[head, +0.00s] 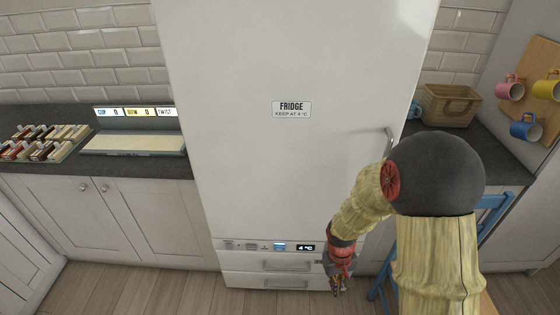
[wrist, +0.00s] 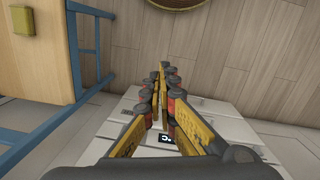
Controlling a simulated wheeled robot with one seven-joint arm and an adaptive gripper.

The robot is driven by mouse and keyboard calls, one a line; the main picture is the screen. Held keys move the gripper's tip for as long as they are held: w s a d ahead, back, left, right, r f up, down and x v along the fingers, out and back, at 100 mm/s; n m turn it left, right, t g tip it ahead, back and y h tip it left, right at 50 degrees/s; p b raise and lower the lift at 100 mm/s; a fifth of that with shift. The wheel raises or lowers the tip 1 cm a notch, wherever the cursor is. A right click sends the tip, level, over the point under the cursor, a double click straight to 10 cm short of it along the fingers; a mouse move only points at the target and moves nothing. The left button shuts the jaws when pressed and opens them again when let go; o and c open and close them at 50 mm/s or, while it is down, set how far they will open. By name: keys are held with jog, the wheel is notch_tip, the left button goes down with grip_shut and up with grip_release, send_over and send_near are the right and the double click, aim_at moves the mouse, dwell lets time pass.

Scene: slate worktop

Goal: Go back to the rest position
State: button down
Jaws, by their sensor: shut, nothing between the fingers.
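My gripper (head: 338,284) hangs low in front of the fridge's lower drawers in the head view, at the end of my bent arm. In the wrist view my gripper (wrist: 161,85) has its yellow and black fingers drawn together at the tips, with nothing held between them. The fridge (head: 300,180) is tall and white, with a label on its closed door and a vertical handle (head: 390,142) at the right. Its display panel (head: 306,247) reads 4 °C. The gripper appears apart from the drawer handle (head: 285,266). My arm hides part of the fridge's right side.
A blue chair (head: 492,203) stands at the right behind my arm, and its frame shows at left in the wrist view (wrist: 75,50). A basket (head: 446,106) sits on the right worktop (head: 480,148). Mugs hang on a board. Wooden floor (head: 130,288) is clear at front left.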

jog(key=s+r+t, duration=0.2)
jog(key=s+r, duration=0.3)
jog(key=r, duration=0.6)
jog(key=s+r+m+t, duration=0.1)
jog(key=s+r, duration=0.4)
jog(key=r, duration=0.7)
jog(key=s+r+m+t, duration=0.1)
jog(key=s+r+t, duration=0.2)
jog(key=r, duration=0.9)
jog(key=shift+s+d+t+y, duration=0.3)
jog(key=shift+s+d+y, duration=0.15)
jog(key=shift+s, duration=0.55)
